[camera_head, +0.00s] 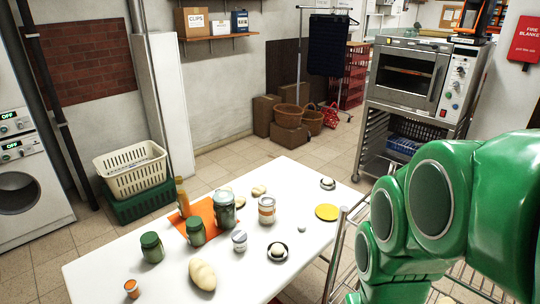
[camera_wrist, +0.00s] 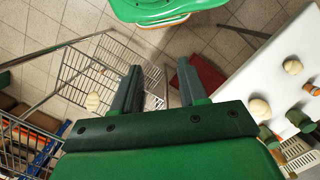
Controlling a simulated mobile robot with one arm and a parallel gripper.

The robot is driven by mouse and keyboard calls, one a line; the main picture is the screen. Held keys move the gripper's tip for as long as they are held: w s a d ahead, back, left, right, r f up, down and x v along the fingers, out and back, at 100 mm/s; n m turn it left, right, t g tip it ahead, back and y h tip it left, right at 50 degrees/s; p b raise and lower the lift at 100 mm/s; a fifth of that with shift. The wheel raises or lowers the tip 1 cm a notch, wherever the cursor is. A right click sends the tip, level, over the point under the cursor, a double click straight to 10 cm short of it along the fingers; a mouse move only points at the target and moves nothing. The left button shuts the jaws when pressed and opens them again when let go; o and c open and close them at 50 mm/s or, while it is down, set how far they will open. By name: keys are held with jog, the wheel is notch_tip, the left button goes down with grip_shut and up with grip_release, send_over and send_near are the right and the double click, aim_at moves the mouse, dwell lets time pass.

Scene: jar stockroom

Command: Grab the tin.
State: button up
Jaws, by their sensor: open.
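A white can with an orange-brown band (camera_head: 267,209), which looks like a tin, stands upright on the white table (camera_head: 105,268), right of the orange mat. A smaller white tub with a dark label (camera_head: 239,240) stands in front of it; I cannot tell whether it is a tin too. In the wrist view, my gripper (camera_wrist: 158,73) is open and empty above the floor and a wire cart, with the table off to the right. My green arm fills the right of the head view, its gripper out of sight there.
A bread roll (camera_head: 202,275), a saucer (camera_head: 277,252) and a yellow disc (camera_head: 327,212) lie around. A wire cart (camera_wrist: 75,72) stands beside the table.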

jog(key=o, duration=1.1)
jog(key=w+a+f+t, duration=0.2)
jog(key=w, duration=0.7)
jog(key=w+a+f+t, duration=0.1)
jog(key=w+a, duration=0.1)
jog(key=w, duration=0.6)
jog(key=t, duration=1.2)
send_near(267, 201)
jog(key=w, duration=0.2)
jog(key=shift+w+f+t, duration=0.2)
jog(key=shift+w+f, duration=0.05)
jog(key=shift+f, duration=0.3)
jog(key=shift+w+f+t, duration=0.2)
jog(key=shift+f, duration=0.35)
jog(key=shift+r+x, duration=0.2)
jog(key=shift+x, duration=3.15)
jog(key=shift+w+f, duration=0.3)
jog(key=shift+w, duration=0.2)
